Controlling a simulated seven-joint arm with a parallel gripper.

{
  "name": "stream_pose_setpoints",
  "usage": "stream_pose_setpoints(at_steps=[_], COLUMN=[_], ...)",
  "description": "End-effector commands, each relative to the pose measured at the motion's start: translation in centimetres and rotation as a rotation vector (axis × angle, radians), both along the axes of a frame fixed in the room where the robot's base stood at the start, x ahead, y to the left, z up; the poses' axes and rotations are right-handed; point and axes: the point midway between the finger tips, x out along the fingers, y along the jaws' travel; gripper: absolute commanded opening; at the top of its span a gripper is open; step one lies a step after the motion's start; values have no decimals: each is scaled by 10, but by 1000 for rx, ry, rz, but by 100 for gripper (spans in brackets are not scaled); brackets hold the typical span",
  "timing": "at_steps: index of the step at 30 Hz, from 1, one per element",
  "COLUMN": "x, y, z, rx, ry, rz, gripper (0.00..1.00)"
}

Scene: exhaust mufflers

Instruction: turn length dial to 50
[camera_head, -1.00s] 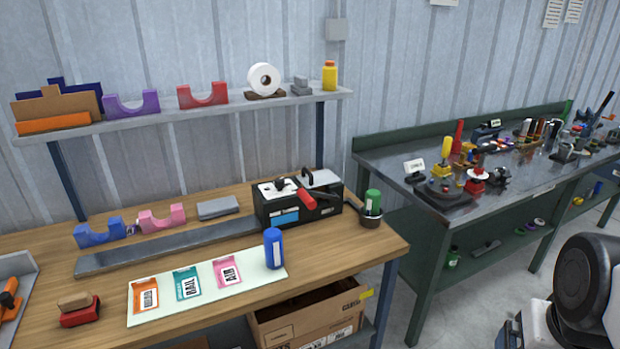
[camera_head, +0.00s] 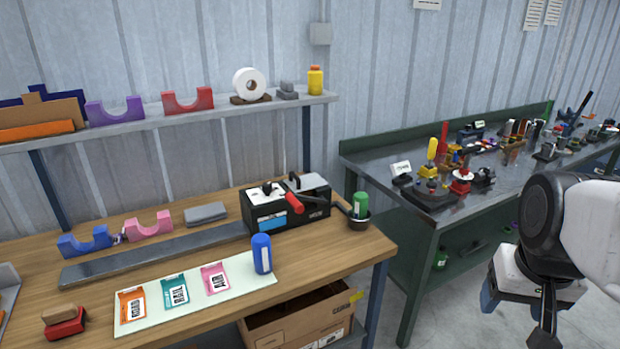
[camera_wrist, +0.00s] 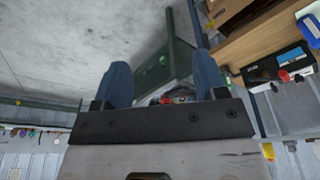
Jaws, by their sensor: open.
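A black machine with a pale top, a red-handled lever and a blue label (camera_head: 290,208) stands at the back right of the wooden bench. I cannot make out a length dial or its numbers on it. It appears that part of it also shows at the right edge of the wrist view (camera_wrist: 282,70). My gripper (camera_wrist: 163,82) is open and empty, its two blue fingers apart. In the head view my arm is at the right, in front of the green bench and clear of the wooden bench.
A green metal bench (camera_head: 400,205) with small tools stands at the right. On the wooden bench (camera_head: 330,262) are a blue bottle (camera_head: 262,254), a mat with bags, and a green-capped container (camera_head: 360,206) in a dark cup. A cardboard box (camera_head: 300,325) sits below. Floor shows between benches.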

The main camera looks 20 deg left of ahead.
Motion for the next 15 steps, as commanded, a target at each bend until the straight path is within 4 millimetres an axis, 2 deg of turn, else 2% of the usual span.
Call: stream_pose_setpoints(at_steps=[1, 15], x=[12, 111], y=[4, 48], z=[5, 44], rx=[0, 1], ry=[4, 34], rz=[9, 78], gripper=[66, 66])
